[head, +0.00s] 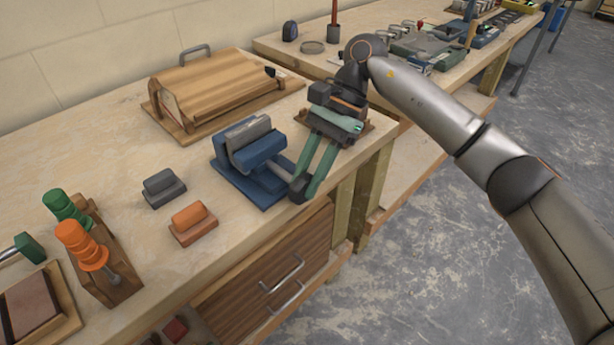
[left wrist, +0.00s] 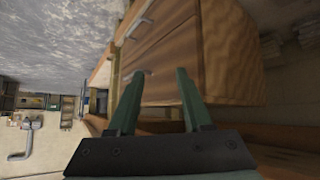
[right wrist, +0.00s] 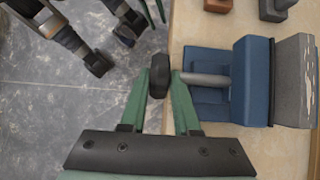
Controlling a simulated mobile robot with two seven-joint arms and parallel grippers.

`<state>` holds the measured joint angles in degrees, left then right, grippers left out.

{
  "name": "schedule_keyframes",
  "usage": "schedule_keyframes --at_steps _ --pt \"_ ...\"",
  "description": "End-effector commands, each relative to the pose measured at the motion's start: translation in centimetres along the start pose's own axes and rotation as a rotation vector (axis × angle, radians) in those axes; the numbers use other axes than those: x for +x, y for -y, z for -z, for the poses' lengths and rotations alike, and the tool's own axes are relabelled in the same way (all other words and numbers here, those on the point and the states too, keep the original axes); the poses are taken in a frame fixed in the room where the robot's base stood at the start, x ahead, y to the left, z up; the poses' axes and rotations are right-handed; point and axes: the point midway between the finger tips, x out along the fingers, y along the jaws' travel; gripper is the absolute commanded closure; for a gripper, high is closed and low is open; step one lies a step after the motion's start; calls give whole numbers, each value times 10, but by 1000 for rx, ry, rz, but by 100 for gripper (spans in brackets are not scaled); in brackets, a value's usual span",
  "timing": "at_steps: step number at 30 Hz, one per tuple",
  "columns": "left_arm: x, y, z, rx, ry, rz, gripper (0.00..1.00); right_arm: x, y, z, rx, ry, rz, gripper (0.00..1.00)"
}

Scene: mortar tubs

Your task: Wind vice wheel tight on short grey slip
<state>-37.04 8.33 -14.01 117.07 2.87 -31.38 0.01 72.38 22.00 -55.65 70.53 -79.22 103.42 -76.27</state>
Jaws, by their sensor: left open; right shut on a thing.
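The blue vice (head: 262,178) stands near the front edge of the bench. A grey slip (head: 249,131) sits at its jaws, and a grey block also shows beside the blue jaw in the right wrist view (right wrist: 293,82). I cannot tell how tightly it is held. The dark vice wheel (right wrist: 158,84) is on the end of the grey screw (right wrist: 205,79). My right gripper (head: 299,187) is shut on the wheel, its green fingers on either side. My left gripper (left wrist: 156,80) is open and empty by the wooden drawers, out of the head view.
A dark grey block (head: 163,188) and an orange block (head: 193,222) lie left of the vice. A wooden roll-top box (head: 215,95) stands behind. A rack with green and orange handles (head: 110,284) is at front left. Bare bench lies between.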

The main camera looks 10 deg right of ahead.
Motion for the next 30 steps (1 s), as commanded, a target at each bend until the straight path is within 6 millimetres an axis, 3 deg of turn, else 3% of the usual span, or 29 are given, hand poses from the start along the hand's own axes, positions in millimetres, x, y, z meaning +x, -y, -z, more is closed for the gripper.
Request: schedule_keyframes --at_steps 8,9,16,25,30 --pt "0 0 0 0 0 1 50 0 -2 1 1 0 -8 100" --pt "0 0 0 0 0 1 50 0 -2 1 1 0 -8 67" --pt "0 1 0 0 0 1 50 0 -1 0 1 -1 -5 41" --pt "0 0 0 0 0 1 50 -2 -1 0 1 -1 -3 41" --pt "-1 0 1 0 0 1 50 -23 0 0 2 -2 0 41"
